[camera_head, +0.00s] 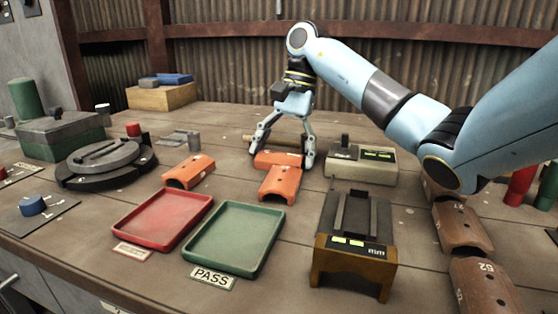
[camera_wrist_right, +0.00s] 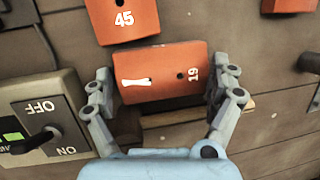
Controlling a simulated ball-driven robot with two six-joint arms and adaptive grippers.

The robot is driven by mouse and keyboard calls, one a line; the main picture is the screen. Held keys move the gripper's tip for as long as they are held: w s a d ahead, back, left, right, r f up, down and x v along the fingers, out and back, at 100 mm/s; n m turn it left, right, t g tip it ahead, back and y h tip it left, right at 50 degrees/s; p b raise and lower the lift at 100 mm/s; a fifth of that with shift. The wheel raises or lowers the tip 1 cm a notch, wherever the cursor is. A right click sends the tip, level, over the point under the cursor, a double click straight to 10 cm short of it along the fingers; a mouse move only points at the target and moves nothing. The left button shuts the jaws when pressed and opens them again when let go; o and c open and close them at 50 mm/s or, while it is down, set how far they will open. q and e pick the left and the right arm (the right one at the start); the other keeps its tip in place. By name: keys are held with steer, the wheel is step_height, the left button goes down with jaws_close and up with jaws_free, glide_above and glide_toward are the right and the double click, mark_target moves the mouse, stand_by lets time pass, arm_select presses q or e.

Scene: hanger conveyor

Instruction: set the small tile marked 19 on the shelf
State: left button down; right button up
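The orange curved tile marked 19 (camera_wrist_right: 160,82) lies between the fingers of my right gripper (camera_wrist_right: 163,82) in the wrist view. In the head view this tile (camera_head: 277,160) sits behind another orange tile. My right gripper (camera_head: 283,150) is open and reaches down around it, one finger beside each end. I cannot tell whether the fingers touch it. The orange tile marked 45 (camera_wrist_right: 122,18) lies close against it; it also shows in the head view (camera_head: 280,185). I cannot make out which thing is the shelf. My left gripper is not in view.
A third orange tile (camera_head: 188,171) lies to the left. A red tray (camera_head: 124,228) and a green PASS tray (camera_head: 194,243) lie in front. A switch box (camera_head: 345,168) stands right of the gripper. Several brown tiles (camera_head: 463,228) line the right; a wooden block (camera_head: 160,98) stands back left.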

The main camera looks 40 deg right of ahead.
mark_target(277, 157)
steer(key=c, duration=0.8)
steer(key=shift+o, duration=0.2)
steer(key=shift+r+p, duration=0.35)
steer(key=shift+r, duration=0.25)
step_height(277, 157, up, 4)
steer(key=p, duration=0.3)
steer(key=shift+f, duration=0.2)
steer(key=s+a+r, duration=0.4)
steer(key=s+r, duration=0.2)
steer(key=s, duration=0.4)
steer(key=shift+s+a, duration=0.35)
steer(key=shift+a, duration=0.05)
